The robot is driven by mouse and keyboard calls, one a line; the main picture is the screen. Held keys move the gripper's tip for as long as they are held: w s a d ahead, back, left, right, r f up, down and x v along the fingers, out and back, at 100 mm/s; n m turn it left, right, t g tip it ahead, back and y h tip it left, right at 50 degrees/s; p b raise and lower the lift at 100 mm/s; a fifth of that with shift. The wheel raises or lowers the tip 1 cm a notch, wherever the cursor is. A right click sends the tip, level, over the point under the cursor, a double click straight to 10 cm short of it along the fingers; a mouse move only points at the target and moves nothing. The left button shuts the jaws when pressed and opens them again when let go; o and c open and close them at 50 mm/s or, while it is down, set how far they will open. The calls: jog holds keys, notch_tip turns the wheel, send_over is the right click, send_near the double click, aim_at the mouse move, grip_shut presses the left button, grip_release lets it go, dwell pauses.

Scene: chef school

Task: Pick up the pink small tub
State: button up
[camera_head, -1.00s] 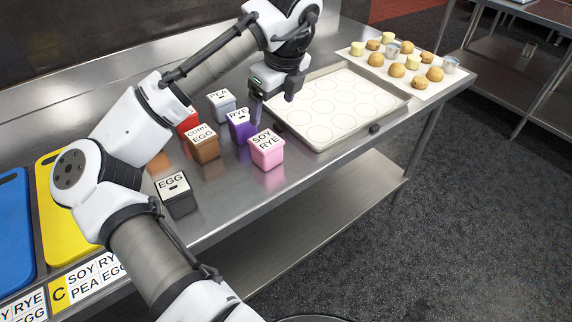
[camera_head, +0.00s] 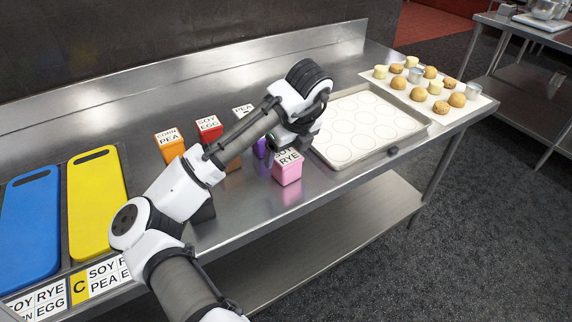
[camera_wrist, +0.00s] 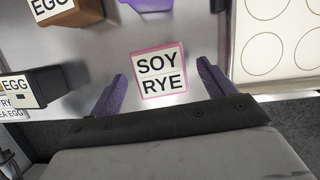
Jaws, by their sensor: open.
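The pink small tub (camera_head: 287,171) stands upright on the steel counter (camera_head: 237,220), in front of the purple tub. Its white lid label reads SOY RYE, and my arm hides part of its top in the head view. In the wrist view the pink tub (camera_wrist: 159,72) is seen from above, just ahead of my fingertips and roughly centred between them. My gripper (camera_wrist: 161,75) is open, with one purple finger on each side and nothing held. It is above the counter; I cannot tell the exact height over the tub.
An orange tub (camera_head: 170,146) and a red tub (camera_head: 209,129) stand further left. A brown tub (camera_wrist: 75,14) and a purple tub (camera_wrist: 147,15) are close behind the pink one. A baking tray (camera_head: 372,125) lies to the right. Cutting boards (camera_head: 96,200) lie left.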

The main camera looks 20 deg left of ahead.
aim_at(287, 156)
jog(key=shift+p+x, duration=0.7)
jog(key=shift+x, duration=1.65)
jog(key=c, duration=1.2)
